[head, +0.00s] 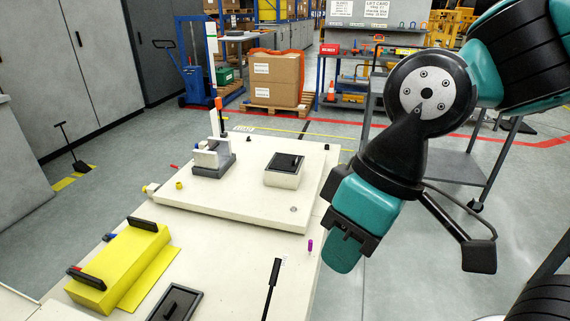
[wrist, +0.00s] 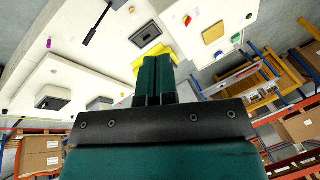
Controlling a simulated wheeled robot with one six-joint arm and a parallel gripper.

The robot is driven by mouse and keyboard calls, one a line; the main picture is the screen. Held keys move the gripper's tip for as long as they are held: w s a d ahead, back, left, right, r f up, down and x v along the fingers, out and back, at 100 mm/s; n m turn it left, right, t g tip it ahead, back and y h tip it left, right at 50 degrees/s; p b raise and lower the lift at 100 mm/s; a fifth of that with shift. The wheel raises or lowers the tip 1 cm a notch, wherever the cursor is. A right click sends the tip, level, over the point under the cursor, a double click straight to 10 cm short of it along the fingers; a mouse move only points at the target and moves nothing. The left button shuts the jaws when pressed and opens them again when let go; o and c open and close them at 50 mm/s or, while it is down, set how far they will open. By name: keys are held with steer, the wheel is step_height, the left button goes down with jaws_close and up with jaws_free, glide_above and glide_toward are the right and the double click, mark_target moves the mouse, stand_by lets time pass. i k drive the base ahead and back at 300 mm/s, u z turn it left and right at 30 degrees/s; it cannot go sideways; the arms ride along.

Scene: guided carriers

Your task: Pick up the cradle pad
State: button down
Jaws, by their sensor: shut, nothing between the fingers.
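No part is labelled as the cradle pad, so I cannot tell for sure which it is. A grey cradle-like fixture (head: 213,163) with upright white blocks stands on the far left of the raised cream deck. A yellow block (head: 124,262) with black bars across its ends sits at the front left; its yellow also shows beyond the fingers in the wrist view (wrist: 150,54). My gripper (head: 345,250) hangs right of the deck, apart from these parts. In the wrist view its teal fingers (wrist: 155,75) are together with nothing between them.
On the cream deck (head: 240,205) sits a box with a black top (head: 285,165). A black-framed tray (head: 176,304), a black rod (head: 272,287) and a purple peg (head: 309,246) are nearer. A grey cart (head: 440,155) stands behind my arm.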

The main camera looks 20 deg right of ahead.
mark_target(280, 162)
steer(key=z, duration=0.8)
steer(key=k, duration=1)
steer(key=z, duration=1.15)
steer(key=i, duration=2.2)
steer(key=u, duration=0.5)
steer(key=i, duration=1.9)
steer(key=u, duration=1.25)
steer(key=i, duration=1)
steer(key=u, duration=1.65)
steer(key=i, duration=0.7)
steer(key=u, duration=0.4)
